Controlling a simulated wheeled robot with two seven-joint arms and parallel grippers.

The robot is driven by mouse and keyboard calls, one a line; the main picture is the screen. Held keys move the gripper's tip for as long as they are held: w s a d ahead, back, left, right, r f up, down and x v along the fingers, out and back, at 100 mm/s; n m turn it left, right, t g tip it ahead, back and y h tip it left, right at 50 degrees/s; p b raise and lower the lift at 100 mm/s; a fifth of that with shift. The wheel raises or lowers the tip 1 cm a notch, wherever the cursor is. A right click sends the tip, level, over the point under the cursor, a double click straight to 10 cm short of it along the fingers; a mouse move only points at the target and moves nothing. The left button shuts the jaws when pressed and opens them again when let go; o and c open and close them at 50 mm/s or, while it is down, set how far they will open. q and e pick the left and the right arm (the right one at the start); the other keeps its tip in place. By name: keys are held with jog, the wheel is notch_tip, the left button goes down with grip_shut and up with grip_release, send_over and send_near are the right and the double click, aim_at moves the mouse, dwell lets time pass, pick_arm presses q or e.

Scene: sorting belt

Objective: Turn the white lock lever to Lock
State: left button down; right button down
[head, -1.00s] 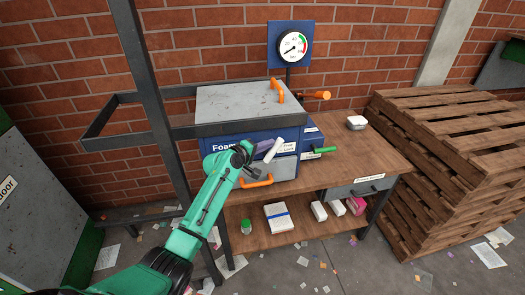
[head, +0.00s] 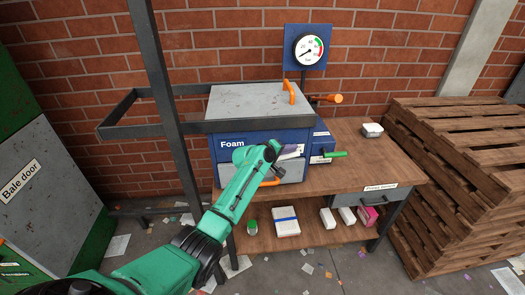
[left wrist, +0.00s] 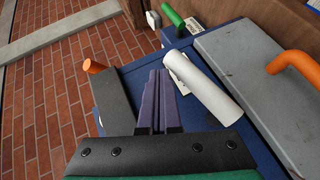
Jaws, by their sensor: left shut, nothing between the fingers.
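The white lock lever (left wrist: 203,87) shows in the left wrist view as a white cylinder on the front of the blue Foam machine (head: 228,141). In the head view the lever (head: 290,149) is partly hidden behind my left gripper (head: 277,151). In the left wrist view my left gripper (left wrist: 158,88) has its purple fingers closed together, with nothing between them. The fingers are just left of the lever; I cannot tell if they touch it. The lever's label is mostly hidden. My right gripper is not in view.
A green handle (head: 335,154) and an orange handle (head: 327,98) stick out on the machine's right. An orange handle (head: 290,90) stands on its grey lid (head: 245,103). A dark metal post (head: 170,100) stands left of the machine. Pallets (head: 455,165) are stacked at right.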

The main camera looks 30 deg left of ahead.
pick_arm(q)
jog(key=shift+w+d+f, duration=0.15)
jog(key=shift+d+f, duration=0.15)
jog(key=shift+f, duration=0.2)
dwell(0.4)
jog(key=r+p, duration=0.2)
jog(key=r, duration=0.1)
jog(key=r+p, duration=0.1)
jog(key=shift+w+r+p, duration=0.3)
jog(key=s+d+r+b, duration=0.1)
jog(key=s+r, duration=0.4)
jog(key=r, duration=0.2)
jog(key=shift+d+r, duration=0.3)
jog(key=shift+d, duration=0.05)
